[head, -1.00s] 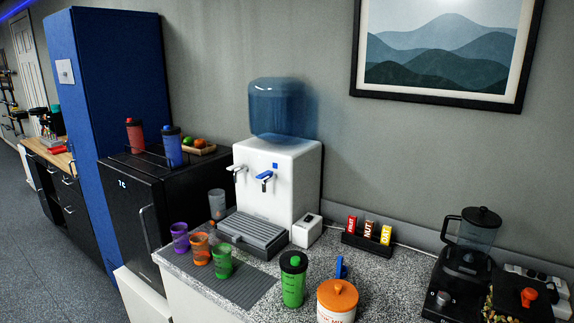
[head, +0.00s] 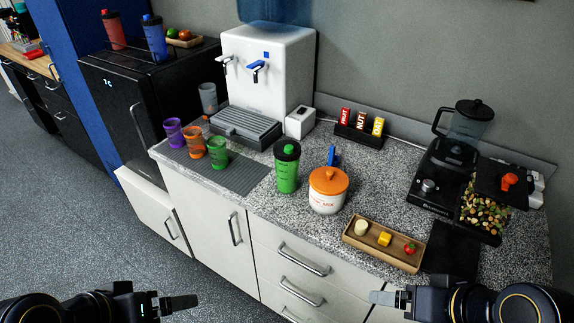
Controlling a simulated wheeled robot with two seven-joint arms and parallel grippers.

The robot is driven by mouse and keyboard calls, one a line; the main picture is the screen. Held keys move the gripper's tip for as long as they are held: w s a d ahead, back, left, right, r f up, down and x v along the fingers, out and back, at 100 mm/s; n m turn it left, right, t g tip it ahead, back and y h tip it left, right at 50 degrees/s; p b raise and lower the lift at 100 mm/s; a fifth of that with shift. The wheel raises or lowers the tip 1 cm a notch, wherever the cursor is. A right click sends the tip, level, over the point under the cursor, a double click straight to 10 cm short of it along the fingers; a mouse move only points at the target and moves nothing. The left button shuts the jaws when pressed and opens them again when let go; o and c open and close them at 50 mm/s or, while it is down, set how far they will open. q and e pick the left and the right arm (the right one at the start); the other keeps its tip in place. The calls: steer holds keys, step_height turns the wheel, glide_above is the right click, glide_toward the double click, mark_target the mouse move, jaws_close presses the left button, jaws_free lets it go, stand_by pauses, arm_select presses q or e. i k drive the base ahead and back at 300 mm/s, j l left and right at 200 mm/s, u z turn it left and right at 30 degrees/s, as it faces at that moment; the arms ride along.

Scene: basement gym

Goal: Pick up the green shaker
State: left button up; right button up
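The green shaker (head: 287,171), with a black lid and green cap, stands upright on the speckled counter in the head view, left of the white jar with the orange lid (head: 328,191). My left gripper (head: 190,302) is low at the bottom left, in front of the cabinets and well away from the shaker. My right gripper (head: 378,297) is low at the bottom right, also apart from it. Both appear empty. Each shows edge-on, so the gap between its fingers is not visible.
Purple (head: 174,132), orange (head: 192,142) and green (head: 217,152) cups stand on a grey mat left of the shaker. The water dispenser (head: 265,75) is behind. A wooden tray (head: 352,240) with food lies front right. A blender (head: 463,130) stands further right.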

mark_target(287, 173)
steer(key=i+j+z, duration=0.15)
steer(key=j, duration=0.2)
steer(key=i+j+z, duration=0.1)
steer(key=i+j, duration=0.2)
steer(key=i+j+z, duration=0.15)
steer(key=j, duration=0.25)
steer(key=i+j+z, duration=0.1)
steer(key=j, duration=0.3)
steer(key=i+j+z, duration=0.15)
steer(key=j, duration=0.25)
steer(key=i+j+z, duration=0.15)
steer(key=j, duration=0.3)
steer(key=i+j+z, duration=0.1)
steer(key=j, duration=0.3)
steer(key=i, duration=0.1)
